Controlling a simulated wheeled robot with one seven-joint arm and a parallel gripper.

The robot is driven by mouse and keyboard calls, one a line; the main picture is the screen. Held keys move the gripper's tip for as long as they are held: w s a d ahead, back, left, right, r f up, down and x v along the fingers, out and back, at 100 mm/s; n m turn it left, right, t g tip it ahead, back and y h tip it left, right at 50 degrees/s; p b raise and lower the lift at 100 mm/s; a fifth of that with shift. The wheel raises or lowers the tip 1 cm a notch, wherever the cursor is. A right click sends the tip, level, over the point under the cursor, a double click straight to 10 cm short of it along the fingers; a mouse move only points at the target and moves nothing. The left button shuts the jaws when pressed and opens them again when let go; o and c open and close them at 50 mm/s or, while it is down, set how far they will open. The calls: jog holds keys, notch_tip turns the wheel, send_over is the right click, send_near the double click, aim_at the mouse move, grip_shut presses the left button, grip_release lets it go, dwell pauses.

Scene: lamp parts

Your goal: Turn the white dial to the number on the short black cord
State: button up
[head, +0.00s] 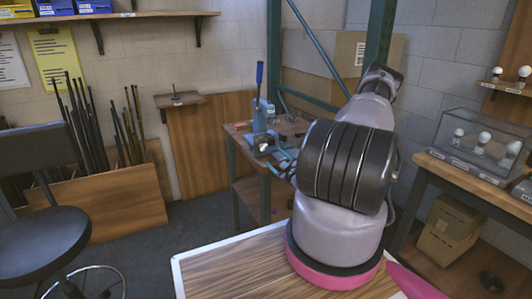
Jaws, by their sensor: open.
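I cannot make out the white dial or the short black cord in the head view. My own arm fills the middle right and hides part of the place behind it. My gripper cannot be made out; the far end of my arm is behind its nearer links. A small dark and teal shape (284,168) shows at the left edge of my arm, too unclear to name. No number can be read.
A blue lever press (262,142) stands on a small wooden bench (240,133) ahead. A clear case (478,146) with white bulbs is on the right-hand table (463,176). A black stool (42,205) is at left. Floor (205,235) shows between stool and bench.

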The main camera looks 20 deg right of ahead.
aim_at(265, 149)
jog(key=w, duration=1)
jog(key=shift+a, duration=0.2)
grip_shut()
